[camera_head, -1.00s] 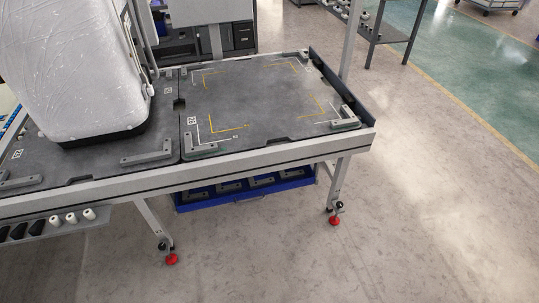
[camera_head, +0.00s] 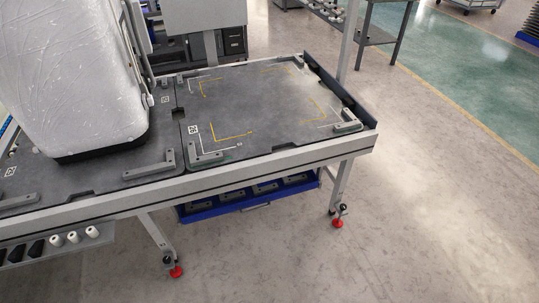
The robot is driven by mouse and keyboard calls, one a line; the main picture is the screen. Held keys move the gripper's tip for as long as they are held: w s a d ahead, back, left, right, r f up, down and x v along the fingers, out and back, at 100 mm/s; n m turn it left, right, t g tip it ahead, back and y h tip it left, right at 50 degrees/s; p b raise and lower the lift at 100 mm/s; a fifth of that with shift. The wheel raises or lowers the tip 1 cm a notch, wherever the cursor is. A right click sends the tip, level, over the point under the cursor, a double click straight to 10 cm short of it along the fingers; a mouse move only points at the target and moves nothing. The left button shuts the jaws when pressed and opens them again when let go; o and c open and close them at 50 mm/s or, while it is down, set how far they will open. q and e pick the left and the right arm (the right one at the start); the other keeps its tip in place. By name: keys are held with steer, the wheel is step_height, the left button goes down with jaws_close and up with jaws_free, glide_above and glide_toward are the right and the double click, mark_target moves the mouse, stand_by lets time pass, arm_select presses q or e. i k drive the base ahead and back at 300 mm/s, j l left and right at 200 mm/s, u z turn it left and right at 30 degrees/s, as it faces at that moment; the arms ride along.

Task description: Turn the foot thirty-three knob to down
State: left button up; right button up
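Two red foot knobs show in the head view at the bottoms of the workbench legs. One red knob (camera_head: 176,271) is at the foot of the nearer leg, low and left of centre. The other red knob (camera_head: 337,223) is at the foot of the leg to the right. I cannot read any number on either, so I cannot tell which is foot thirty-three, nor which way either is turned. Neither of my grippers is in view.
The workbench (camera_head: 265,104) fills the upper left and carries a plastic-wrapped white seat-like item (camera_head: 75,75). A blue tray (camera_head: 225,205) sits below its top. A shelf rack (camera_head: 370,30) stands at the back. The floor (camera_head: 420,200) to the right is clear.

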mark_target(166, 261)
steer(key=k+j+z, duration=0.1)
steer(key=j+z, duration=0.25)
steer(key=j, duration=0.95)
steer(key=u, duration=1.05)
